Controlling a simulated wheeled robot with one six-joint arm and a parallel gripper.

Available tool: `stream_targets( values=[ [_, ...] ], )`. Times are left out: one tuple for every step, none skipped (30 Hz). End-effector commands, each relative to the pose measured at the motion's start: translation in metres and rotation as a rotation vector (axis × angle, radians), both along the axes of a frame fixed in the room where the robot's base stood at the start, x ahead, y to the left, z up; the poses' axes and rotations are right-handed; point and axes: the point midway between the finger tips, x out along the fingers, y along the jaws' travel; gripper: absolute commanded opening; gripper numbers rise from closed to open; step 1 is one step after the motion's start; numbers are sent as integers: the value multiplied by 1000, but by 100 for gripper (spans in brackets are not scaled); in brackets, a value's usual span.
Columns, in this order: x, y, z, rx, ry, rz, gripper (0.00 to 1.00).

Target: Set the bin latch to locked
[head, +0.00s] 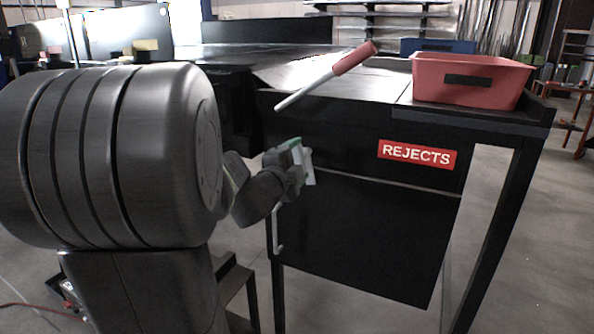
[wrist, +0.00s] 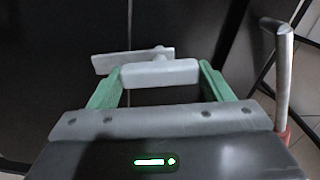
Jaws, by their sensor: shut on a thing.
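The reject bin (head: 360,230) has a black front with a red REJECTS label (head: 417,154). My gripper (head: 300,163) is at the upper left of this front. In the wrist view its green fingers (wrist: 160,80) are shut on a pale grey bar of the bin latch (wrist: 160,72), which spans between the fingertips. Another grey latch bar (wrist: 112,62) shows just behind it, slightly tilted, against the black panel. The latch is mostly hidden in the head view, where a pale piece (head: 309,166) shows beside the fingers. No lock marking is readable.
A lever with a red grip (head: 354,58) slants up above my gripper; its metal rod (wrist: 283,75) stands close on the right in the wrist view. A red bin (head: 470,95) sits on the table top. A pale handle (head: 278,232) hangs below my gripper.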

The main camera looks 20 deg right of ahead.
Motion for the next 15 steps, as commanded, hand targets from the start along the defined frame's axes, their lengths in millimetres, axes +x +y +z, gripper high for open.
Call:
stream_targets(
  values=[
    [0, 0, -3, 22, -28, -2, 32],
    [-1, 0, -3, 35, -43, -2, 32],
    [-1, 0, -3, 51, -62, -1, 32],
    [-1, 0, -2, 63, -75, -1, 32],
    [0, 0, -2, 73, -87, -1, 32],
    [0, 0, -2, 88, -103, -1, 32],
    [0, 0, -2, 97, -113, -1, 32],
    [0, 0, -2, 104, -123, -1, 32],
    [0, 0, -2, 115, -135, -1, 32],
    [0, 0, -2, 121, -142, -1, 32],
    [0, 0, -2, 127, -149, -1, 32],
    [0, 0, -2, 134, -158, -1, 32],
    [0, 0, -2, 138, -162, -1, 32],
    [0, 0, -2, 143, -167, -1, 32],
    [0, 0, -2, 148, -172, -1, 32]
  ],
)
